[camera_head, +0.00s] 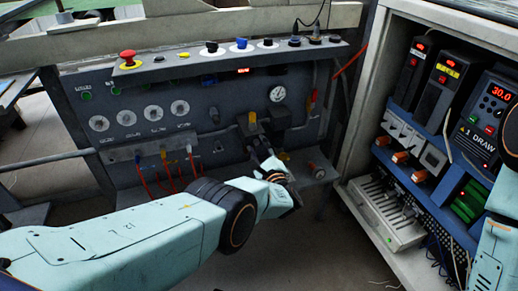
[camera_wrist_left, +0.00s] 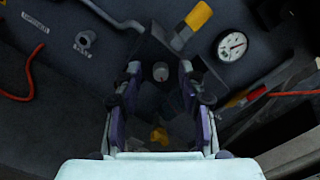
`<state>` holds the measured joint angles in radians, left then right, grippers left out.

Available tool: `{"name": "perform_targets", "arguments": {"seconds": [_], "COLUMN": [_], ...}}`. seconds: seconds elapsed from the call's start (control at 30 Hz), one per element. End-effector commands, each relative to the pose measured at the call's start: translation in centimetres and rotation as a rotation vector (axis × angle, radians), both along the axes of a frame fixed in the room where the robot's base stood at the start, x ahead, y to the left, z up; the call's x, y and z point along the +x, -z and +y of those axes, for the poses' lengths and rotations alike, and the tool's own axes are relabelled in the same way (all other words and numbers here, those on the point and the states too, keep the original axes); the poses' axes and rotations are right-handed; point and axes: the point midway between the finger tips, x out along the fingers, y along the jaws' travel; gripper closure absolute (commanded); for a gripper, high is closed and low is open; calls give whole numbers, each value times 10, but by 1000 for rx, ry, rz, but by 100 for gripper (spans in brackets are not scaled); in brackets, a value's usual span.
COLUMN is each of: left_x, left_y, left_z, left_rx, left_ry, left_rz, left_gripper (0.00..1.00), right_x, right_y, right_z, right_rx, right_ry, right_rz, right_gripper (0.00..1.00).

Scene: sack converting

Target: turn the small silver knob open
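My left gripper (camera_head: 260,143) reaches the middle of the grey control panel in the head view. In the left wrist view its two fingers (camera_wrist_left: 160,80) stand apart, one on each side. A small round silver knob (camera_wrist_left: 160,72) shows in the gap between the fingertips, on a dark fitting. I see a gap on both sides of it; whether the tips are at its depth I cannot tell. In the head view this knob is hidden or too small to make out. My right gripper is not in view; only part of my right arm shows at the right edge.
A yellow handle (camera_wrist_left: 192,24) and a white-faced gauge (camera_wrist_left: 232,46) sit just beyond the fingers. Another small silver fitting (camera_wrist_left: 85,40) is to the left. Red cables (camera_head: 165,178) hang below the panel. An open cabinet (camera_head: 375,95) stands at the right.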

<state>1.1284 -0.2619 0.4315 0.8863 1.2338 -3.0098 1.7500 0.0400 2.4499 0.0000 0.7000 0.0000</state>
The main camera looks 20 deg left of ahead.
Motion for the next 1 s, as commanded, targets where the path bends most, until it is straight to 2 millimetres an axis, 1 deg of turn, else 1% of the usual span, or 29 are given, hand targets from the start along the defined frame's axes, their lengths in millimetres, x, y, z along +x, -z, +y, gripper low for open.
{"name": "perform_targets", "arguments": {"seconds": [0.13, 0.27, 0.43, 0.6, 0.8, 1.0], "left_x": [-2, -9, -22, -41, -57, -62], "left_y": [0, 0, 0, 3, 4, 5], "left_z": [-3, -8, -15, -29, -40, -42], "left_rx": [0, -1, 1, 1, 0, 0], "left_ry": [0, 0, 2, 3, 1, -1], "left_rz": [0, 1, 2, 2, 2, 1], "left_gripper": [60, 60, 60, 60, 60, 60], "right_x": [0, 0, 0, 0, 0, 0], "right_y": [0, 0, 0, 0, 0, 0], "right_z": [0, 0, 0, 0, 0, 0], "right_rx": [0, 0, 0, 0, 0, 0], "right_ry": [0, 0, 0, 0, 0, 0], "right_rz": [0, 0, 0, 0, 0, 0], "right_gripper": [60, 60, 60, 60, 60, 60]}}
